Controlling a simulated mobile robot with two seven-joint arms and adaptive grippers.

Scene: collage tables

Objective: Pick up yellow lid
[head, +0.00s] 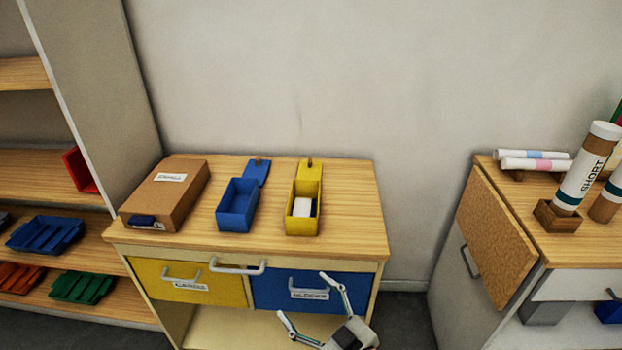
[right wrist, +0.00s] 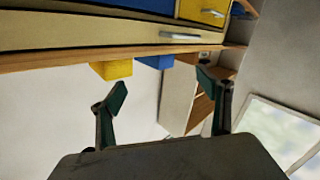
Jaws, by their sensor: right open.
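The yellow lid (head: 309,170) stands at the back of the open yellow box (head: 303,222) and has a small brown knob at its top. The box sits on the middle cabinet's wooden top and holds something white. The yellow box also shows in the right wrist view (right wrist: 112,69), which looks upside down; the lid cannot be made out there. My right gripper (head: 303,294) is open and empty, in front of the blue drawer and lower in the picture than the lid. It shows open in the right wrist view (right wrist: 162,83) too. My left gripper is not in view.
A blue box (head: 237,211) with its blue lid (head: 257,172) stands left of the yellow one. A brown box (head: 168,194) lies farther left. The cabinet top (head: 352,210) is clear to the right. A drawer handle (head: 238,267) sticks out in front.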

